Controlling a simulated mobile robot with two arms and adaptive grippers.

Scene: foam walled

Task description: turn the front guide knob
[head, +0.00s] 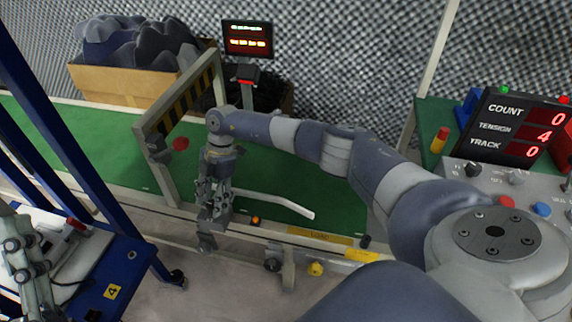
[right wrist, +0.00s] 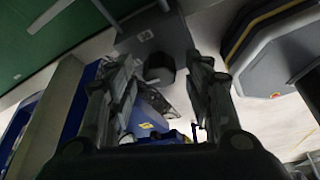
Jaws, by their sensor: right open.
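The knob is a short dark cylinder (right wrist: 159,64) on a grey bracket (right wrist: 155,35) in the right wrist view. It shows between the two fingers of my right gripper (right wrist: 163,78), with gaps on both sides. In the head view my right gripper (head: 208,226) points down at the front edge of the green belt (head: 110,150) and hides the knob. A grey bracket part (head: 206,243) shows just below the fingers. My right gripper is open. A part of my left gripper (head: 22,262) shows at the left edge; its fingertips are unclear.
A white bent bar (head: 275,203) lies over the belt right of my gripper. A blue cart (head: 115,280) stands at the left. A control panel (head: 510,135) reads tension 4, track 0.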

